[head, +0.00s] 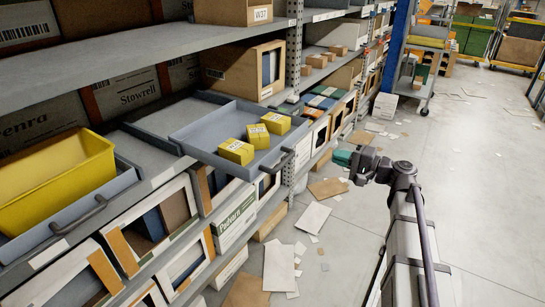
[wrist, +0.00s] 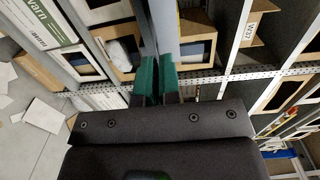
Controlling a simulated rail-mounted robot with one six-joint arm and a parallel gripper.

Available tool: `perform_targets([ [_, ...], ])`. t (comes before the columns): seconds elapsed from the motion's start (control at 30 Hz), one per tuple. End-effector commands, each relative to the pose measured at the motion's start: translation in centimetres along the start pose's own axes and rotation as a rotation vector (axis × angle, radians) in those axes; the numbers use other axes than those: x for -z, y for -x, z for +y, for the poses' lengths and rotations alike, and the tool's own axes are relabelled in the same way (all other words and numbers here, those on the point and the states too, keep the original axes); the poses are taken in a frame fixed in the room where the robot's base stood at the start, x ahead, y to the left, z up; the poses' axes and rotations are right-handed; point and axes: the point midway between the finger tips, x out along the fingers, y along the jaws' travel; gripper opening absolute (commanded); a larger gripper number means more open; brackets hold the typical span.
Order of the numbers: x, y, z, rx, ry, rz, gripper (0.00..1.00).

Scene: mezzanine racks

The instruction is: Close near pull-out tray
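Two grey pull-out trays stand out from the rack in the head view. One tray (head: 190,133) carries three small yellow boxes (head: 257,134) and has a dark handle at its front right. The other tray (head: 118,188), closer to the camera at lower left, holds a yellow bin (head: 58,178) and has a dark handle (head: 80,216). My gripper (head: 342,157) is over the aisle, right of the tray with the boxes and apart from both trays. In the wrist view, its green fingertips (wrist: 159,74) are close together with nothing visibly held.
Shelves below hold white and brown cartons (head: 232,215). A perforated rack post (head: 293,55) stands just behind the box tray. Cardboard and paper scraps (head: 312,217) litter the floor. The aisle on the right is mostly clear, with carts (head: 520,50) far back.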

Motion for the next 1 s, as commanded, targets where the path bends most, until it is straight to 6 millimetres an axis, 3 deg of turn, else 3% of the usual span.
perform_targets([
  [0.27, 0.1, -0.9, -0.5, 0.018, -0.005, 0.009, 0.0],
  [0.8, 0.2, -11.8, -0.6, 0.017, -0.004, 0.007, 0.0],
  [1.0, 0.2, -13.9, -0.6, 0.016, -0.004, 0.009, 0.0],
])
